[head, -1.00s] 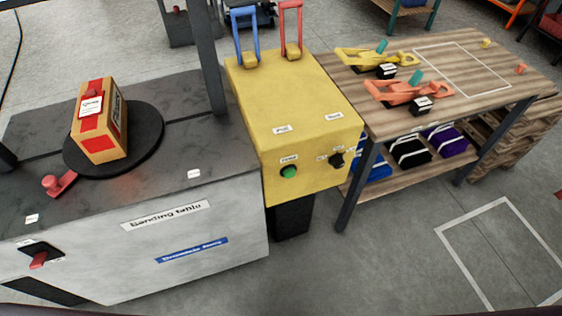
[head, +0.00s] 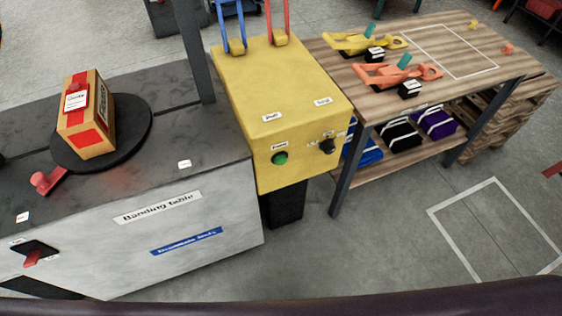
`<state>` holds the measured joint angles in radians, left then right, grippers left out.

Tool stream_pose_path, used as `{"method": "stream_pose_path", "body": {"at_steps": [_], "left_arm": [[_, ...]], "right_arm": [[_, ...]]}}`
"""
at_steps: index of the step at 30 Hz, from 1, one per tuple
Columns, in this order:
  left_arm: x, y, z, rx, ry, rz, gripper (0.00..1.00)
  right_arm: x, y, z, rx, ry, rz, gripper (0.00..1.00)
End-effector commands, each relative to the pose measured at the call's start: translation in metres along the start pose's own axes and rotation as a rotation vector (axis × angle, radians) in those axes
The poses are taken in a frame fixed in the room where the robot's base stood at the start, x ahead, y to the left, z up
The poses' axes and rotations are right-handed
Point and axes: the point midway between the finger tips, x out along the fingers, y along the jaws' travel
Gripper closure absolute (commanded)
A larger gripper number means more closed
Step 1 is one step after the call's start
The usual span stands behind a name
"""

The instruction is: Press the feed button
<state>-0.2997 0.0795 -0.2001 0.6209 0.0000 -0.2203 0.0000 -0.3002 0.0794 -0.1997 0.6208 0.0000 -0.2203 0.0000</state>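The green button (head: 280,158) is on the front face of the yellow box (head: 285,90), under a small white label (head: 279,146) too small to read for certain. A black knob (head: 327,146) sits to its right on the same face. A blue lever (head: 234,30) and a red lever (head: 280,25) stand on the box's top, cut off by the upper edge. Nothing touches the button. Neither of my grippers is in the head view.
Left is the banding table (head: 215,190) with a cardboard box (head: 85,115) on a black turntable (head: 137,128). A red knob (head: 45,181) and red switch (head: 32,258) are there. Right is a wooden table (head: 430,80) with yellow and orange tools. Grey floor in front is clear.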

Motion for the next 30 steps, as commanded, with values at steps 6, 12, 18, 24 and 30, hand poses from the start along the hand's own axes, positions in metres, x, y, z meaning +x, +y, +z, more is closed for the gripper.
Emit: {"method": "stream_pose_path", "body": {"at_steps": [6, 12, 18, 24, 30], "left_arm": [[0.0000, 0.0000, 0.0001, 0.000, 0.000, 0.000, 0.60], [0.0000, 0.0000, 0.0002, 0.000, 0.000, 0.000, 0.60], [0.0000, 0.0000, 0.0004, 0.000, 0.000, 0.000, 0.60], [0.0000, 0.0000, 0.0006, 0.000, -0.001, 0.000, 0.60], [0.0000, 0.0000, 0.0008, 0.000, -0.001, 0.000, 0.60]], "right_arm": [[0.0000, -0.0002, 0.0001, 0.000, 0.000, 0.000, 0.69], [0.0000, -0.0002, 0.0002, 0.000, 0.000, 0.000, 0.91], [0.0000, -0.0002, 0.0002, 0.000, 0.000, 0.000, 1.00], [0.0000, -0.0002, 0.0004, 0.000, 0.000, 0.000, 1.00], [0.0000, -0.0002, 0.0004, 0.000, -0.001, 0.000, 1.00]]}}
